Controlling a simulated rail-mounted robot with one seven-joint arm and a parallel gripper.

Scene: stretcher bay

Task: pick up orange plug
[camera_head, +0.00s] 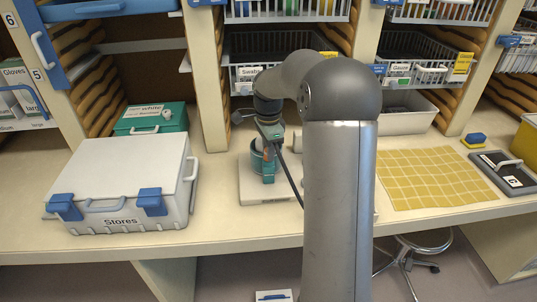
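My gripper (267,166) points down over a pale board (254,193) on the counter, left of my large grey arm link. A small orange patch (266,154) shows between teal parts (259,162) at the gripper's lower end; it may be the orange plug, but it is too small to be sure. I cannot tell whether the fingers are apart or closed on it. My arm hides the right part of the board and whatever stands there.
A white Stores case (120,185) with blue latches stands at left, with a green box (150,118) behind it. A yellow grid mat (425,178), a blue-and-yellow block (474,140) and a dark lidded tray (506,172) lie at right. Wire baskets (270,73) hang behind.

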